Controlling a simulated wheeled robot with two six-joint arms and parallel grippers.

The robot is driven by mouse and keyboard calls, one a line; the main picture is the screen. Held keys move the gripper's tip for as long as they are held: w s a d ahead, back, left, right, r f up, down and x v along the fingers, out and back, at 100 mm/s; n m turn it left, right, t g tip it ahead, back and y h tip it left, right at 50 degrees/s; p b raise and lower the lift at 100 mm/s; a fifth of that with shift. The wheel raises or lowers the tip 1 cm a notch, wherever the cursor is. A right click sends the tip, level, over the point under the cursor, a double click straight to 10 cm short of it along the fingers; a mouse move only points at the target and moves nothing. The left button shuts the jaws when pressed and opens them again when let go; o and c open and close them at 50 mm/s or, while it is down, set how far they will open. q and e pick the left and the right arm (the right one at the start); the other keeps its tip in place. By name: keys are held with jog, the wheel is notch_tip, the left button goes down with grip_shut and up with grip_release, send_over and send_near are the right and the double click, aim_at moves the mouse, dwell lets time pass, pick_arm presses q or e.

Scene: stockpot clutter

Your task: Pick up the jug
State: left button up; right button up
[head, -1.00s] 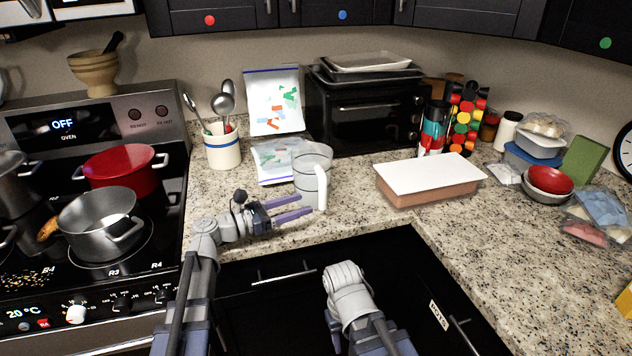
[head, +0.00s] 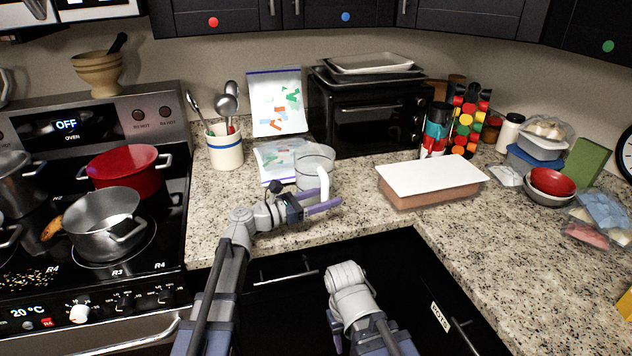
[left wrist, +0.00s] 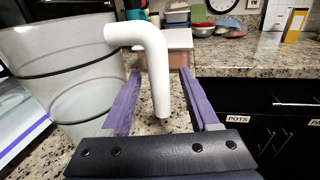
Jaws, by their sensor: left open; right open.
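The jug (head: 309,176) is a translucent grey vessel with a white handle, upright on the counter left of centre in the head view. In the left wrist view its body (left wrist: 62,75) fills the left side. Its white handle (left wrist: 156,62) hangs down between the two purple fingers. My left gripper (head: 322,198) is open at the handle, with one finger on each side in the wrist view. Contact with the handle cannot be made out. My right arm shows low in the head view, but no right gripper fingers are visible.
A covered pan (head: 432,180) stands right of the jug. Plastic bags (head: 275,162) and a utensil crock (head: 225,150) are behind and left. A toaster oven (head: 365,115) is at the back. The stove with pots (head: 103,222) is left. The front counter edge is clear.

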pick_arm(q)
grip_shut()
dwell(0.5)
dwell(0.9)
